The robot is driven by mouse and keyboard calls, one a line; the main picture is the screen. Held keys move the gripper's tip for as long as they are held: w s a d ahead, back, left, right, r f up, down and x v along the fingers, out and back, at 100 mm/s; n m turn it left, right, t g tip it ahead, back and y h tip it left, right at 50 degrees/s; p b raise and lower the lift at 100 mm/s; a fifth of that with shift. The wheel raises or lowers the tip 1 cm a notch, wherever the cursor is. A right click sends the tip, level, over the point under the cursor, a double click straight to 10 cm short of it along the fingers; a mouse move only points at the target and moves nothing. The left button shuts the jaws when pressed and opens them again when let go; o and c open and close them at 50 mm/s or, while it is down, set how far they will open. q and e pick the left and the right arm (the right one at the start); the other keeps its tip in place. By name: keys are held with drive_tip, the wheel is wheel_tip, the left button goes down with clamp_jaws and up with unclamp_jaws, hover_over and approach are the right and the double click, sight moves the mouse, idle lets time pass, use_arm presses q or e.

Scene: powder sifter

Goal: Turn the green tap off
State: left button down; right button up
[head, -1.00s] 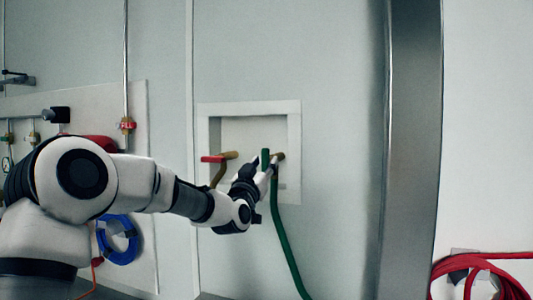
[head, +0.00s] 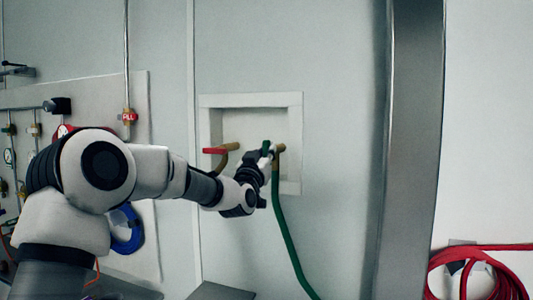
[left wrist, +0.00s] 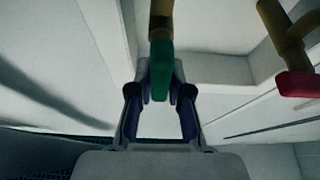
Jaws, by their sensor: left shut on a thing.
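The green tap handle (head: 266,146) is in the wall recess on the right-hand brass tap (head: 280,149). A green hose (head: 281,220) hangs from that tap. My left gripper (head: 268,152) is at the green handle and partly covers it. In the left wrist view the green handle (left wrist: 160,66) lies between the fingertips of my left gripper (left wrist: 160,88), which is shut on it. The brass stem (left wrist: 161,18) runs up from the handle there. My right gripper is not in view.
The red tap handle (head: 215,151) is in the same recess to the left, and it also shows in the left wrist view (left wrist: 298,84). The white recess frame (head: 296,120) surrounds both taps. A metal post (head: 412,150) and a coiled red hose (head: 480,272) are at the right.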

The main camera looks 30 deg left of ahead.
use_arm(q)
drive_tip(key=shift+f+n+g+y+b, duration=0.25)
drive_tip(key=shift+n+y+b, duration=0.4)
drive_tip(key=shift+n, duration=0.55)
drive_tip(key=n+g+y+b, duration=0.1)
drive_tip(key=n, duration=0.2)
drive_tip(key=shift+a+n+y, duration=0.1)
drive_tip(key=shift+n+y, duration=0.2)
drive_tip(key=shift+y, duration=0.05)
drive_tip(key=n+g, duration=0.1)
drive_tip(key=n, duration=0.1)
drive_tip(key=n+y+b, duration=0.1)
drive_tip(key=n, duration=0.2)
drive_tip(key=shift+a+r+g+y, duration=0.1)
drive_tip(key=shift+g+y, duration=0.2)
drive_tip(key=shift+g, duration=0.05)
drive_tip(key=shift+n+g+y, duration=0.4)
drive_tip(key=shift+n+g, duration=0.1)
drive_tip(key=shift+n, duration=0.6)
drive_tip(key=n+g+p, duration=0.1)
drive_tip(key=n, duration=0.2)
drive_tip(key=n+g+p, duration=0.1)
drive_tip(key=n, duration=0.3)
drive_tip(key=shift+a+g+p, duration=0.1)
drive_tip(key=shift+g+p, duration=0.3)
drive_tip(key=shift+f+n+p, duration=0.3)
drive_tip(key=shift+n, duration=0.6)
drive_tip(key=shift+g, duration=0.3)
